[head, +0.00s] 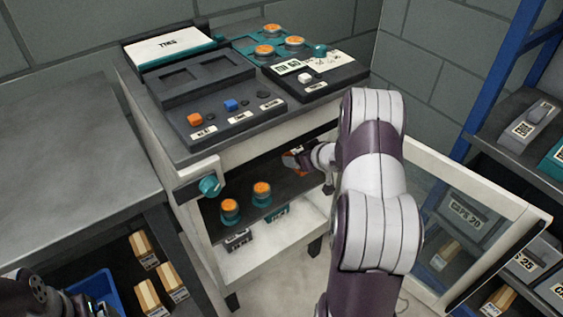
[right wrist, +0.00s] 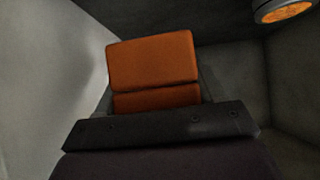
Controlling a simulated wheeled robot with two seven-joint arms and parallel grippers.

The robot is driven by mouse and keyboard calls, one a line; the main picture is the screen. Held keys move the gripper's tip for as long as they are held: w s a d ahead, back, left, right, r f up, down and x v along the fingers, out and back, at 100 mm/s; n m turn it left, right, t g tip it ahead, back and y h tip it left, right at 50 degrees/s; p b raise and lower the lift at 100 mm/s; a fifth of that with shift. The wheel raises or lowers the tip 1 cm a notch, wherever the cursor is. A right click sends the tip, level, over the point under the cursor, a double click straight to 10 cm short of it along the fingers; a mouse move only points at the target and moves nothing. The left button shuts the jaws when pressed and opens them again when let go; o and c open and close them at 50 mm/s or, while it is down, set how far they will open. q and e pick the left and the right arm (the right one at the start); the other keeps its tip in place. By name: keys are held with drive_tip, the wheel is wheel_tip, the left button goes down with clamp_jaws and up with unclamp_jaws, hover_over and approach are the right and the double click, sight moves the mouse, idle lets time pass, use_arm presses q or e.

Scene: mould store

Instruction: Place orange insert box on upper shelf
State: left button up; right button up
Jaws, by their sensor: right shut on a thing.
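The orange insert box (right wrist: 152,62) fills the middle of the right wrist view, just beyond the dark gripper edge. My right gripper (head: 308,157) is shut on it, and a small orange part of the box (head: 290,161) shows in the head view. The gripper reaches through the open front of the cabinet, over the right part of its dark upper shelf (head: 285,202). I cannot tell whether the box touches the shelf. My right arm hides part of the opening. Only a dark piece of my left arm shows at the lower left corner; its fingers are out of view.
Two teal, orange-topped pieces (head: 230,210) (head: 262,191) stand on the shelf left of the gripper. The glazed door (head: 465,222) stands open at right. A blue rack (head: 490,85) stands right.

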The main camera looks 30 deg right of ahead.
drive_tip(key=b+x, duration=0.1)
drive_tip(key=x, duration=0.5)
drive_tip(key=shift+w+r, duration=0.15)
drive_tip(key=shift+w, duration=0.15)
wheel_tip(320, 180, down, 4)
drive_tip(key=b, duration=0.3)
drive_tip(key=shift+w, duration=0.1)
drive_tip(key=o, duration=1.3)
use_arm(q)
wheel_tip(320, 180, down, 5)
drive_tip(key=shift+r, duration=0.1)
use_arm(e)
drive_tip(key=shift+o, duration=0.2)
use_arm(q)
drive_tip(key=shift+w, duration=0.1)
